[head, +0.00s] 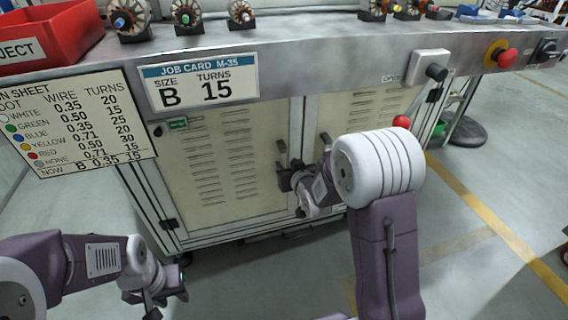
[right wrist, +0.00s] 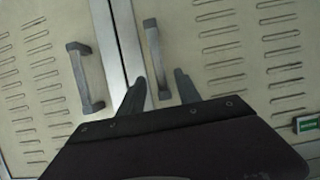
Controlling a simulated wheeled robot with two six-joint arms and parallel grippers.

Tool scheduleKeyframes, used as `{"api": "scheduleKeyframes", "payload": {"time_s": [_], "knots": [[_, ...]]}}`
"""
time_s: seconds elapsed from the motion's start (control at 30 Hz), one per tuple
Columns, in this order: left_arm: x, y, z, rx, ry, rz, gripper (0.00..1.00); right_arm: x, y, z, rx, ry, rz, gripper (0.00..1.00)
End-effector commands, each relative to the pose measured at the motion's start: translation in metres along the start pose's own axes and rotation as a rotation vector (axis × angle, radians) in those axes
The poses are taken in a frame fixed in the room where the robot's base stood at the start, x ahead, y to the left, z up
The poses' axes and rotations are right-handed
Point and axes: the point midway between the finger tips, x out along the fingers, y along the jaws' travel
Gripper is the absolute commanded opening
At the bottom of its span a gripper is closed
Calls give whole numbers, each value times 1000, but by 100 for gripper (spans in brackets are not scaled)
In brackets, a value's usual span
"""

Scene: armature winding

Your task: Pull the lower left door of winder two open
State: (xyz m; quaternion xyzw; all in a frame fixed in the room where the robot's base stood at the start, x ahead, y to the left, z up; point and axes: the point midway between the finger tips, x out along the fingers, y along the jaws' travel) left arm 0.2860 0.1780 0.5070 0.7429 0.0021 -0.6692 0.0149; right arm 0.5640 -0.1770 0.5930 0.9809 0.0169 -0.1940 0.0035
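The lower left door (head: 215,165) of the machine is a cream vented panel, shut, with a small green label at its upper left. Its dark bar handle (head: 281,152) stands by the middle seam, and it also shows in the right wrist view (right wrist: 152,50). My right gripper (head: 287,176) is at this handle; in the right wrist view its two fingers (right wrist: 160,88) are apart, with the handle's end between them in the picture. I cannot tell whether they touch it. My left gripper (head: 170,298) is low at the left, away from the door; its fingers are unclear.
The right door (head: 365,115) is shut, with its own handle (head: 325,142) close by. Above are a job card (head: 200,80), a grey worktop edge with armatures, a red bin (head: 45,35) and a red knob (head: 506,58). A spec sheet hangs left.

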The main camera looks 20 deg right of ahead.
Motion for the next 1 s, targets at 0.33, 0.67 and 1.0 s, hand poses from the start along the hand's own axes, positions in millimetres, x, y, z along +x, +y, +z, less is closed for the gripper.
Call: {"api": "scheduleKeyframes", "payload": {"time_s": [0.33, 0.67, 1.0], "knots": [[28, 0, 3, 0, 0, 0, 36, 56, 0, 3, 0, -1, 0, 40], [27, 0, 3, 0, 0, 0, 36, 58, 0, 1, 0, -2, 0, 26], [27, 0, 3, 0, 0, 0, 36, 58, 0, 1, 0, -2, 0, 0]]}}
